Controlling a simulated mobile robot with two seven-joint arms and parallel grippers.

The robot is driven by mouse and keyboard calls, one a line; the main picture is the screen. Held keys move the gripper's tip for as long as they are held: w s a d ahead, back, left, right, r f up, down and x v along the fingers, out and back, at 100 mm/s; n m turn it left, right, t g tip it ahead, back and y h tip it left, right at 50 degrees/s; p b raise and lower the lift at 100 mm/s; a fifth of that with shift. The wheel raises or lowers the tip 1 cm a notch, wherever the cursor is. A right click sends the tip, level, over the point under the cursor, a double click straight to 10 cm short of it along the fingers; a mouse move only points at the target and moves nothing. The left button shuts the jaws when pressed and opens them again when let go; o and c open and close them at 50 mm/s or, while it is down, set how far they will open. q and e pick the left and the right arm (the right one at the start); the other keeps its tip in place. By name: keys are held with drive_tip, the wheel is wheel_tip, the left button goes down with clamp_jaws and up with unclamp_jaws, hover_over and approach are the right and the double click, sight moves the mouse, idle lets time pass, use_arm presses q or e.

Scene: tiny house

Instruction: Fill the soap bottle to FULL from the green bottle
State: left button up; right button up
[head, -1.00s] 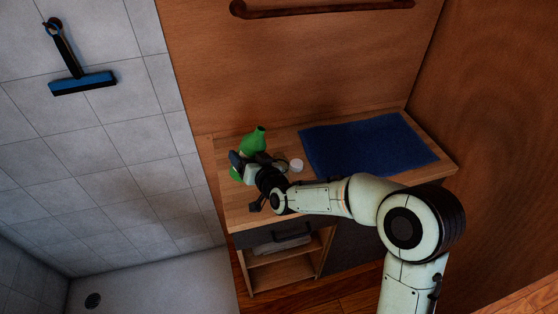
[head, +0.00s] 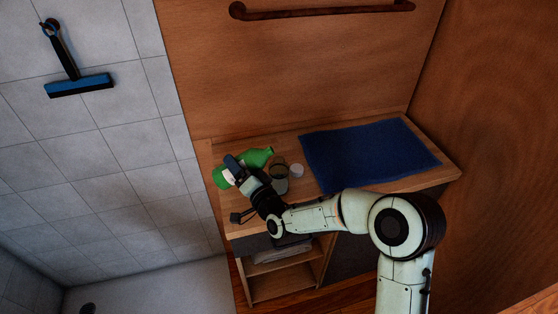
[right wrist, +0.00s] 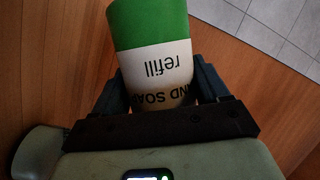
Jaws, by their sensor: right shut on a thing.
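My right gripper (head: 234,166) is shut on the green bottle (head: 258,157), above the left part of the wooden counter. The bottle lies tilted far over. Its neck points right, with its mouth near the open top of a clear, greyish soap bottle (head: 280,183). I cannot tell whether any liquid runs out, or how full the soap bottle is. In the right wrist view the green bottle (right wrist: 150,25) sits between the fingers (right wrist: 155,90), its white label reading "refill" and partly hidden "HAND SOAP", upside down. My left gripper is not in view.
A small white round lid (head: 297,171) lies right of the soap bottle. A dark blue towel (head: 368,155) covers the right of the counter (head: 310,128). Below are a drawer and an open shelf (head: 283,270). A wooden wall stands behind, with a rail (head: 320,11).

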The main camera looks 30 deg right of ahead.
drive_tip(key=shift+w+a+r+m+t+p, duration=0.1)
drive_tip(key=shift+a+r+m+t+p, duration=0.1)
drive_tip(key=shift+r+m+p, duration=0.25)
drive_tip(key=shift+a+r+m+t+p, duration=0.1)
drive_tip(key=shift+r+m+t+p, duration=0.1)
drive_tip(key=shift+r+m+p, duration=0.25)
drive_tip(key=shift+m+b, duration=0.3)
drive_tip(key=shift+b, duration=0.05)
drive_tip(key=shift+r, duration=0.15)
drive_tip(key=shift+a+r+m+t+h+b, duration=0.1)
drive_tip(key=shift+r+m+t+h+b, duration=0.2)
drive_tip(key=shift+r+m+t+b, duration=0.45)
drive_tip(key=shift+m+b, duration=0.55)
drive_tip(key=shift+b, duration=0.4)
idle(4.9)
